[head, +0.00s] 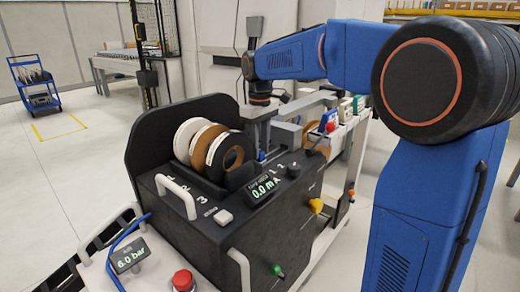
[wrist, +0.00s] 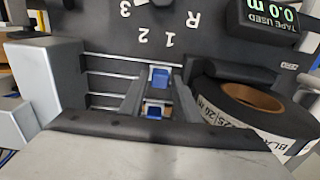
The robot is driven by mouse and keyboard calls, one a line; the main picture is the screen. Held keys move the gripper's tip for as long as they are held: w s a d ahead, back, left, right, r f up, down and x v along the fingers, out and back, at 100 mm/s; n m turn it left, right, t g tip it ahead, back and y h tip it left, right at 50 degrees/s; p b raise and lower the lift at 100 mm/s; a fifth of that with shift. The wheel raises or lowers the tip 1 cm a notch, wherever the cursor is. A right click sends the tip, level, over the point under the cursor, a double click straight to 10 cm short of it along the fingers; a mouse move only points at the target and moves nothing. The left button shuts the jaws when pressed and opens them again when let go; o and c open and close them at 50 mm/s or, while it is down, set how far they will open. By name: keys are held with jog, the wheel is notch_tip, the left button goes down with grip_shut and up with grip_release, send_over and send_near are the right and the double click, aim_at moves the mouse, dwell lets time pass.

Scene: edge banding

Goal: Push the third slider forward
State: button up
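In the wrist view, dark grey finger-like parts flank a narrow slot. One blue block (wrist: 160,76) sits at the slot's upper end, and a second blue block (wrist: 153,111) shows lower between the grey parts. Light rails (wrist: 100,85) run sideways to the left of it. I cannot tell which piece is the third slider, nor whether the fingers touch or grip a blue block. In the head view the slider area is mostly hidden by the gripper and the machine.
Tape rolls (head: 238,157) stand close beside the gripper; a black roll (wrist: 250,105) shows in the wrist view. A grey box (head: 289,133) lies on the other side. A display (head: 263,190) reads 0.0 m.

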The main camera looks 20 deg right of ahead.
jog(key=shift+f, duration=0.3)
grip_shut()
send_over(277, 154)
jog(key=shift+s+a, duration=0.1)
jog(key=shift+a, duration=0.05)
grip_release()
dwell(0.3)
notch_tip(277, 154, up, 17)
jog(key=shift+r, duration=0.2)
dwell(0.4)
